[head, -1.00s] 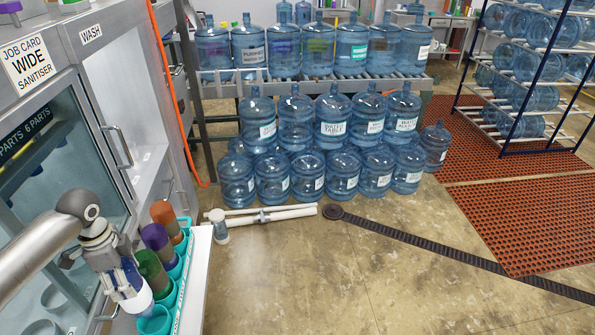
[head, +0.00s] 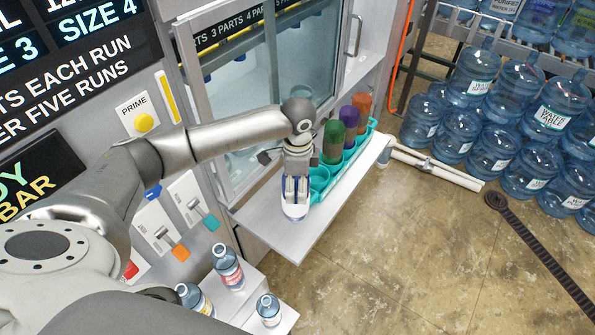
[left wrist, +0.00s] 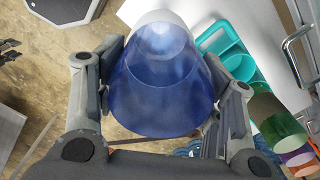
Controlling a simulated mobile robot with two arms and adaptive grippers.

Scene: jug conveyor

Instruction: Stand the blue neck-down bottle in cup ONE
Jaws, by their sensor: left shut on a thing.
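My left gripper (head: 296,190) is shut on the blue bottle (left wrist: 165,92). The bottle hangs neck-down, its white end lowest, over the pale shelf beside the near end of the teal cup rack (head: 371,127). In the left wrist view the bottle fills the space between the two fingers, and the rack (left wrist: 243,66) is to its right. The rack's near cups look empty; the cup label is not readable. A dark jaw-like part at the left edge of the left wrist view is probably my right gripper (left wrist: 9,50), cut off there.
Green (head: 333,143), purple (head: 349,119) and orange (head: 363,103) bottles stand in the rack's farther cups. A glass-doored cabinet (head: 244,95) is behind the shelf. Small labelled bottles (head: 228,266) stand at the lower left.

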